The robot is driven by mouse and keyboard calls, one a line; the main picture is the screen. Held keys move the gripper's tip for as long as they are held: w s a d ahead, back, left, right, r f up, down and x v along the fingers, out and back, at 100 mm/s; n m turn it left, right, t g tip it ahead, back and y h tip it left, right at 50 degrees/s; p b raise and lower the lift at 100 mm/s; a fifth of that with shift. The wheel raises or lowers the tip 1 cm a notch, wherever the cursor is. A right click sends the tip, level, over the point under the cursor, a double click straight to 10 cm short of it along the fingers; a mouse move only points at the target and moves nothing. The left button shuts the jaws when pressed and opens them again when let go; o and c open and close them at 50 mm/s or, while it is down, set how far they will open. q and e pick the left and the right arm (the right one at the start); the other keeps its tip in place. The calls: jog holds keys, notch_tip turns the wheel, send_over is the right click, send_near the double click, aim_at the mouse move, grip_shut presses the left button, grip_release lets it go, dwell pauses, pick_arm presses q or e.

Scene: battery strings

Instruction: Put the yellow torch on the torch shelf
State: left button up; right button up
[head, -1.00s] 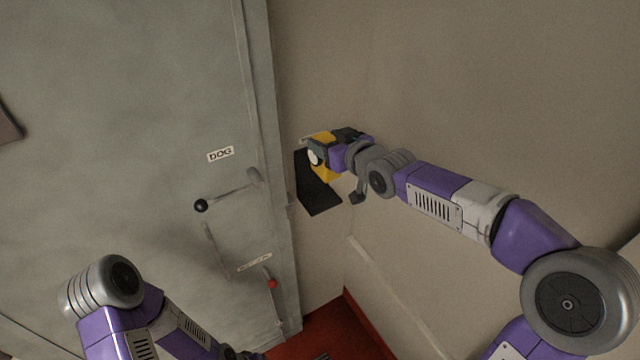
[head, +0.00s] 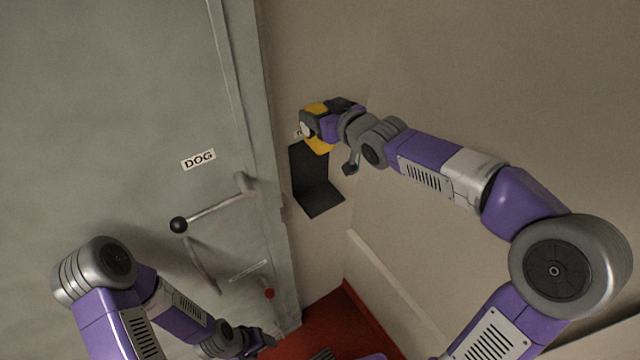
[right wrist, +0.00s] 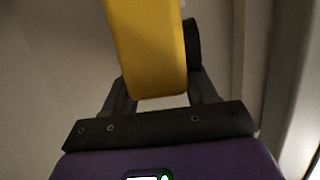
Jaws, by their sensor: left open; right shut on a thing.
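The yellow torch (head: 319,146) is held by my right gripper (head: 313,128), in front of the wall and just above the black torch shelf (head: 320,199). The shelf is an L-shaped bracket with a back plate and a ledge; its ledge is bare. The torch is apart from the ledge and hides part of the back plate's top. In the right wrist view the yellow torch (right wrist: 148,45) stands between the fingers, with a dark round part behind it. My left gripper (head: 266,341) is open and low near the door's foot, small in view.
A grey metal door (head: 120,130) with a "DOG" label (head: 198,160) fills the left. Its lever with a black knob (head: 179,225) sticks out, and a red knob (head: 269,293) sits lower. A pale ledge (head: 385,275) runs along the right wall. The floor is red.

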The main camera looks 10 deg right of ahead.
notch_tip(320, 180, down, 14)
jog(key=b, duration=0.7)
jog(key=shift+r, duration=0.2)
jog(key=shift+f+b, duration=0.95)
jog(key=shift+f, duration=2.05)
jog(key=shift+f, duration=0.2)
jog(key=o, duration=1.3)
jog(key=shift+o, duration=0.2)
jog(key=shift+r, duration=0.1)
